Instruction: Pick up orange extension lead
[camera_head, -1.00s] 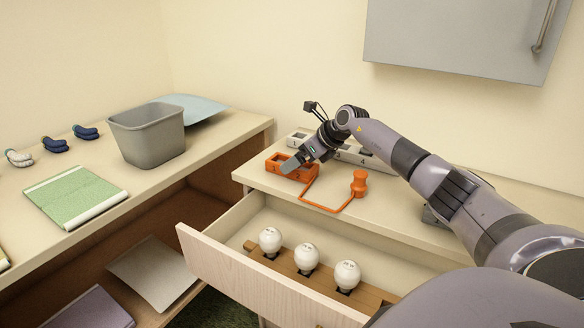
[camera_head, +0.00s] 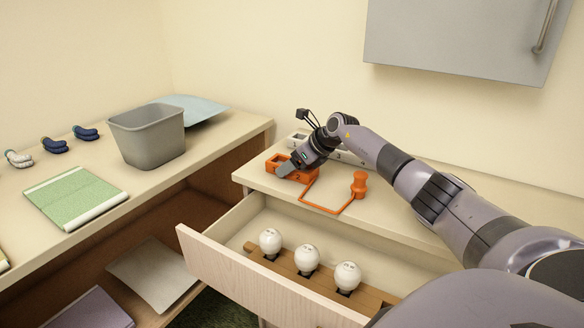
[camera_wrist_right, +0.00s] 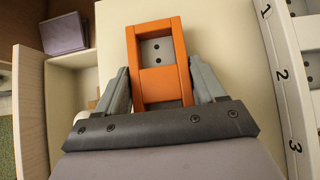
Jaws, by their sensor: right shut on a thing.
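The orange extension lead lies on the cabinet top, with its socket block (camera_head: 275,163) at the left, an orange cord (camera_head: 316,207) and an orange plug end (camera_head: 360,184) at the right. My right gripper (camera_head: 286,170) is down at the socket block. In the right wrist view the block (camera_wrist_right: 158,72) sits between the two grey fingers of the gripper (camera_wrist_right: 160,90), which are shut on its sides. The block's lower end is hidden by the gripper body. My left gripper is not in view.
Below the lead an open drawer (camera_head: 250,280) holds several white bulbs (camera_head: 307,257) in a wooden rack. A numbered white strip (camera_wrist_right: 278,75) stands behind the lead. A grey bin (camera_head: 148,136) and a green mat (camera_head: 75,197) are on the left counter.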

